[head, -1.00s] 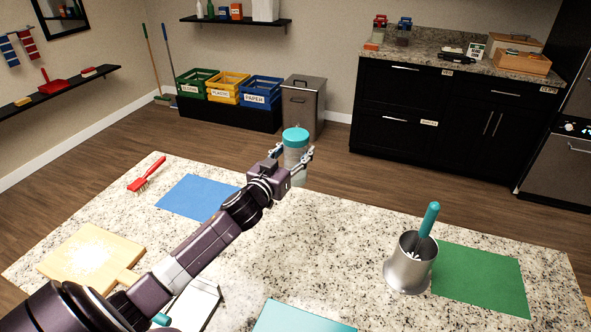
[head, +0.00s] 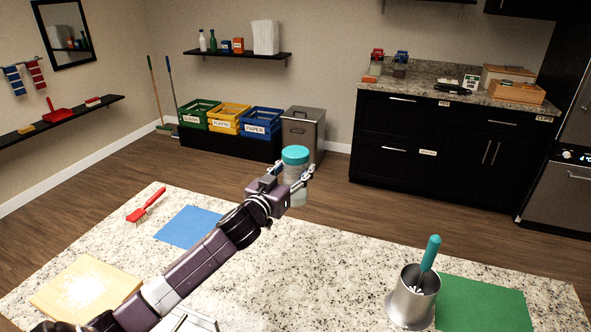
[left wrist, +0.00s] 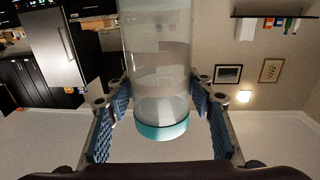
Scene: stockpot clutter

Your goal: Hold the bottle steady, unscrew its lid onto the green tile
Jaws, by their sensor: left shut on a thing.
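The bottle (head: 297,190) is clear, with a teal lid (head: 295,154) on top. My left gripper (head: 290,180) is shut around the bottle's side below the lid, and the bottle looks upright near the counter's far edge. In the left wrist view the bottle (left wrist: 160,70) is between the two blue-padded fingers, with its teal lid (left wrist: 162,130) at the lower end of that upside-down picture. The green tile (head: 485,305) lies at the right of the counter, partly cut by the frame. My right gripper is not in view.
A steel pot (head: 408,303) with a teal-handled tool (head: 431,253) stands beside the tile. A blue mat (head: 188,227), a red brush (head: 145,206) and a floury wooden board (head: 85,290) lie at the left. The counter's middle is mostly clear.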

